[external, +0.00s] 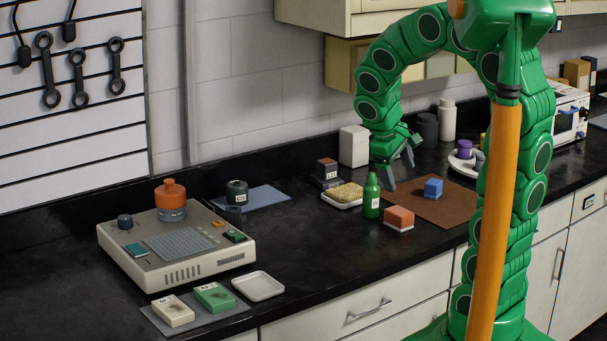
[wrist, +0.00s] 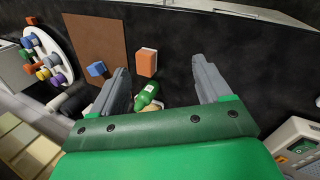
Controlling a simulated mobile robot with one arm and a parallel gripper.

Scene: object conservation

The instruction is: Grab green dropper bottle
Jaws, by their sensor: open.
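The green dropper bottle (external: 371,196) stands upright on the black counter, with a pale label on its side. In the external view it is between a sponge on a white dish and an orange block. In the wrist view the bottle (wrist: 147,95) shows between my two fingers, nearer the left one. My gripper (external: 389,180) is open and empty, with its fingers just behind and to the right of the bottle. It also shows in the wrist view (wrist: 165,82), fingers spread wide. I cannot tell whether a finger touches the bottle.
The sponge (external: 347,192) is left of the bottle; the orange block (external: 399,218) is close on its right. A blue block (external: 433,188) lies on a brown mat (external: 458,204). A beige device (external: 178,247) stands left. The counter in front of the sponge is clear.

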